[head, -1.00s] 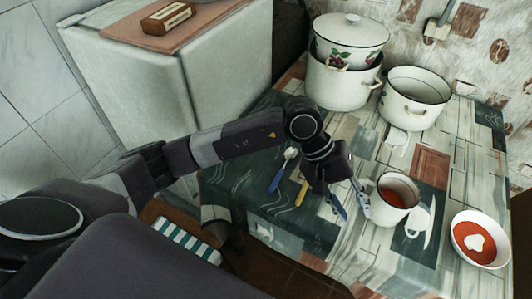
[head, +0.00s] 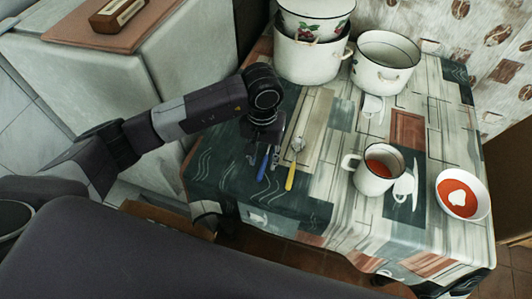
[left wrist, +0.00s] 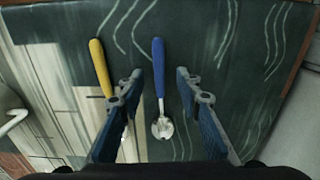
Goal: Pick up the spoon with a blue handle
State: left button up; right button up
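The spoon with a blue handle (left wrist: 159,70) lies on the dark green patterned cloth, its metal bowl toward my wrist. In the head view its blue handle (head: 263,164) shows just below my left gripper, which hides the bowl. My left gripper (head: 266,150) points down over the spoon. In the left wrist view the open left gripper (left wrist: 160,82) has one blue-padded finger on each side of the spoon, with gaps on both sides. A yellow-handled utensil (head: 290,178) lies to the right of the spoon; in the wrist view it (left wrist: 100,66) is left of the left finger. My right gripper is out of view.
A white mug (head: 374,175) with red contents and a bowl of red soup (head: 462,195) stand to the right on the table (head: 325,215). Enamel pots (head: 306,60) and an open pot (head: 385,62) stand at the back. A light cabinet (head: 185,60) is on the left.

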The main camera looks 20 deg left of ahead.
pick_arm(q)
jog(key=shift+f, duration=0.65)
grip_shut()
jog(key=shift+r, duration=0.1)
